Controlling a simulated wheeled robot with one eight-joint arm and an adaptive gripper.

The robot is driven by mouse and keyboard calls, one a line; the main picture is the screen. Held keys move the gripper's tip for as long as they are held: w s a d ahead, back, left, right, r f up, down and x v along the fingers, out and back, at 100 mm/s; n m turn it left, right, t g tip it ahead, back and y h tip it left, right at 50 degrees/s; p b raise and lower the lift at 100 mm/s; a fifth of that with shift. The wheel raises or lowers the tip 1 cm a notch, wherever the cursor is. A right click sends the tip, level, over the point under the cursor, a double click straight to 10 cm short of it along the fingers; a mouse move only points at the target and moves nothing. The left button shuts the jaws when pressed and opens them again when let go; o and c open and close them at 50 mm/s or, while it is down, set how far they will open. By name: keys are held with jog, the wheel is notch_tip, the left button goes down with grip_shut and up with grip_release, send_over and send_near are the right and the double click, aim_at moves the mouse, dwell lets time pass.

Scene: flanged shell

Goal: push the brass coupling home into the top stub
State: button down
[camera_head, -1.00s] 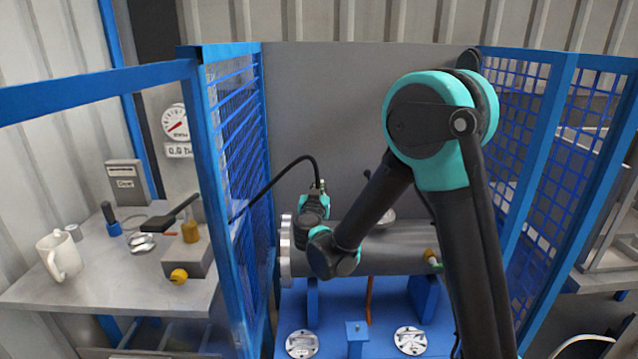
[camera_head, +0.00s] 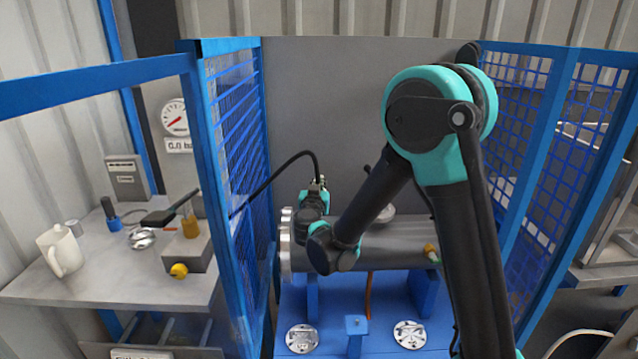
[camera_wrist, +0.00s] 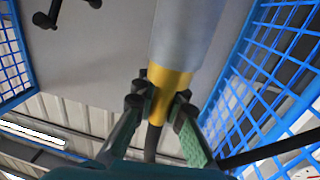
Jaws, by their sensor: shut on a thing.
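The brass coupling (camera_wrist: 168,80) is yellow, with a dark hose on its lower end in the wrist view. My gripper (camera_wrist: 160,103) is shut on it from both sides. A grey cylinder (camera_wrist: 190,30), apparently the top stub, meets the coupling's other end; I cannot tell how deep the coupling sits or whether a gap remains. In the head view my gripper (camera_head: 317,187) is small, above the flanged end of the grey shell (camera_head: 390,243). My own wrist hides the stub there.
The black hose (camera_head: 283,178) arcs from the gripper to the left mesh fence (camera_head: 232,140). Another mesh fence (camera_head: 520,150) stands at right. A yellow fitting (camera_head: 431,250) sits on the shell's right side.

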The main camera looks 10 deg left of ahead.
jog(key=shift+f, duration=2)
jog(key=c, duration=1.5)
grip_release()
jog(key=shift+s, duration=0.1)
jog(key=s+d, duration=0.1)
jog(key=s, duration=1)
jog(key=shift+s+d, duration=0.2)
jog(key=shift+s, duration=0.15)
